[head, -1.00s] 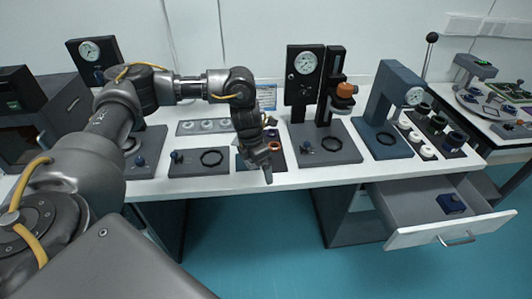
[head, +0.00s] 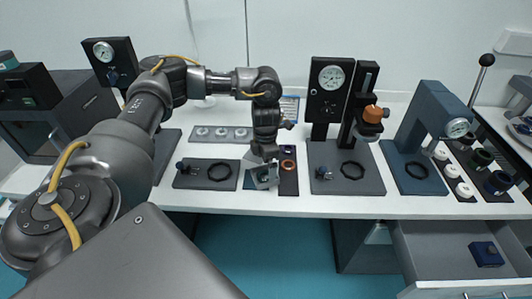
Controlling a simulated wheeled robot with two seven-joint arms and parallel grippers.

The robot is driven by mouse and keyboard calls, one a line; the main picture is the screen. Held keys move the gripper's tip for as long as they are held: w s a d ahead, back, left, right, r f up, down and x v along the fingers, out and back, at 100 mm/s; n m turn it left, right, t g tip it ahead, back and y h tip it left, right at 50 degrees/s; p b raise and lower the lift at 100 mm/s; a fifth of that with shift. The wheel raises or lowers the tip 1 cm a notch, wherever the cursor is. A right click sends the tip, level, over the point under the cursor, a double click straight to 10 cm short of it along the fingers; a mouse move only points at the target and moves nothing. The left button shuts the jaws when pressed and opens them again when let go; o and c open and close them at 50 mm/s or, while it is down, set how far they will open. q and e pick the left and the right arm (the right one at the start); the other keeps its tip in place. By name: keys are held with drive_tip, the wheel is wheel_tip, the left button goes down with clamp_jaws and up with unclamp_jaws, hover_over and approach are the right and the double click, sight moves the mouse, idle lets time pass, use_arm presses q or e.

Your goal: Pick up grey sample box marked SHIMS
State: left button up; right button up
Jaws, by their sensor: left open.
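I cannot make out a grey box with a readable SHIMS mark in this view. The gripper hides part of the mat. A dark blue box (head: 486,254) lies in the open grey drawer (head: 438,246) at lower right; no lettering shows on it. My right gripper is out of view.
A gauge stand (head: 328,95) and a blue press (head: 425,125) stand to the right. A rack with white and dark rings (head: 465,172) is at far right. The drawer juts out below the table edge.

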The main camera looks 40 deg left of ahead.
sight(265, 175)
use_arm(q)
drive_tip(key=shift+s+a, duration=0.15)
drive_tip(key=shift+s, duration=0.1)
drive_tip(key=shift+f+p, duration=0.3)
drive_tip(key=f, duration=0.1)
drive_tip(key=f+p, duration=0.1)
drive_tip(key=f, duration=0.1)
drive_tip(key=shift+w+f, duration=0.25)
drive_tip(key=shift+f, duration=0.15)
drive_tip(key=shift+f+p, duration=0.3)
drive_tip(key=shift+f, duration=0.1)
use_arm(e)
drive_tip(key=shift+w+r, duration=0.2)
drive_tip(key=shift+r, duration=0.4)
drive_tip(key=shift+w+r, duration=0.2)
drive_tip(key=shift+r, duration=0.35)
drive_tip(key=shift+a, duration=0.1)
use_arm(q)
drive_tip(key=c, duration=1.3)
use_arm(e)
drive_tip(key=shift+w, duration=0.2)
use_arm(q)
drive_tip(key=shift+r, duration=0.1)
